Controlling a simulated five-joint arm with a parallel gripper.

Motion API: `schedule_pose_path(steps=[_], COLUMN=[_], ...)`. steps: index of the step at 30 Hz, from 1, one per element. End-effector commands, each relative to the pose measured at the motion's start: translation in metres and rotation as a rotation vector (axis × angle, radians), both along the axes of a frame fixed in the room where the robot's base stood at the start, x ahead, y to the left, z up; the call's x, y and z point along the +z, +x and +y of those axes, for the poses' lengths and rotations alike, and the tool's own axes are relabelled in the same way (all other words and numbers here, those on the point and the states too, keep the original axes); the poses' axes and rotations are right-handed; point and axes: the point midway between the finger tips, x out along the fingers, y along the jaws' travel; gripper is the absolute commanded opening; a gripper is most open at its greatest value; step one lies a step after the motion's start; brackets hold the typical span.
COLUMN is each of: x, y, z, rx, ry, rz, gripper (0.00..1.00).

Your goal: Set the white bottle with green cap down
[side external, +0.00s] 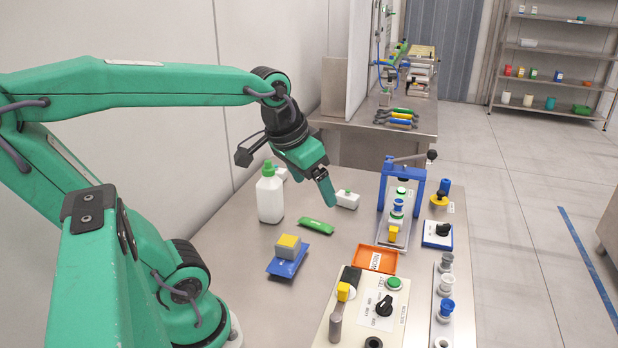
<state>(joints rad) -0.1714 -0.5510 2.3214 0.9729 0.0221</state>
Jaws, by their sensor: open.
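The white bottle with green cap (270,196) stands upright on the steel table, at the left of the table's far half. My gripper (327,190) is open and hangs above the table to the right of the bottle, with its fingers pointing down and to the right. It is apart from the bottle. I see no object between its fingers, though the far finger is mostly hidden. A small white box-like item (347,200) lies just behind and right of the fingertips.
A green object (316,226) and a blue pad with a grey and yellow block (287,262) lie in front. A blue press frame (400,210), an orange tray (375,259) and a control panel (360,312) fill the right side.

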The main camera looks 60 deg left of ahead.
Motion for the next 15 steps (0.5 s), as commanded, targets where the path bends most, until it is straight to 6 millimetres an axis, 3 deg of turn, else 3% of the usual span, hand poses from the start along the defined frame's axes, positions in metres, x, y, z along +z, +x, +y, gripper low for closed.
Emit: schedule_pose_path(steps=[6, 15], x=[-0.014, -0.022], y=[-0.026, -0.036], z=[-0.034, -0.045], rx=[-0.113, -0.153], ry=[0.001, -0.002], rz=[-0.069, -0.095], gripper=[0.82, 0.82])
